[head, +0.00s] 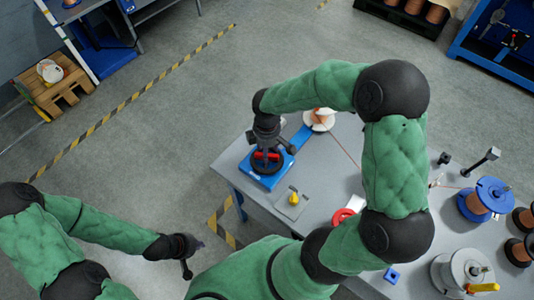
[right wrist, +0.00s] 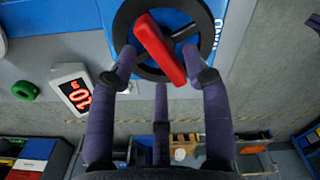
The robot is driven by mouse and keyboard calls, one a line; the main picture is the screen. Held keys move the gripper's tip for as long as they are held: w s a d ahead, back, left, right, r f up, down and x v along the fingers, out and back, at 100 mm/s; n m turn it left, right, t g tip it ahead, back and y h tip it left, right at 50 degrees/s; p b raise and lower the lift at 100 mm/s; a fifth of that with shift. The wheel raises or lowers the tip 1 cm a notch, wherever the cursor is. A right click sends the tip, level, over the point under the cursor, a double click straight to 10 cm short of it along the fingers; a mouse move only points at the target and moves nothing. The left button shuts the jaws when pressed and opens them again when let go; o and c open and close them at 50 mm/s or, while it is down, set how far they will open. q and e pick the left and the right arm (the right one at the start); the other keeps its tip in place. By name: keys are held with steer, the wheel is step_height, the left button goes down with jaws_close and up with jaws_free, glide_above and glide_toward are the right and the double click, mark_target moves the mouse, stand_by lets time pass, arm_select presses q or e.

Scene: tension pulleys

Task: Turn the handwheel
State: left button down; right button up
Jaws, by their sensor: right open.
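The handwheel is a black ring with a red bar across it, on a blue base (head: 262,177) at the left corner of the grey table in the head view. The right wrist view shows the handwheel (right wrist: 122,22) close up, with its red bar (right wrist: 160,48) slanting across the middle. My right gripper (head: 268,147) is over the handwheel from above. It is open, and its fingers (right wrist: 167,68) reach to the near side of the wheel; I cannot tell whether they touch it. My left gripper (head: 192,257) is open and empty, away from the table over the floor.
A white and orange spool (head: 320,118) stands beyond the base. A yellow knob (head: 294,198) sits on a plate nearby. A display with red digits (right wrist: 72,92) shows in the wrist view. Blue (head: 487,196) and white (head: 460,272) spools stand at the right.

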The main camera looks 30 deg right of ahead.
steer(key=shift+f, duration=0.95)
jaws_close()
steer(key=shift+m, duration=0.3)
steer(key=m, duration=0.3)
steer(key=shift+b, duration=0.35)
steer(key=shift+s+d+m, duration=0.1)
steer(key=shift+m, duration=1.8)
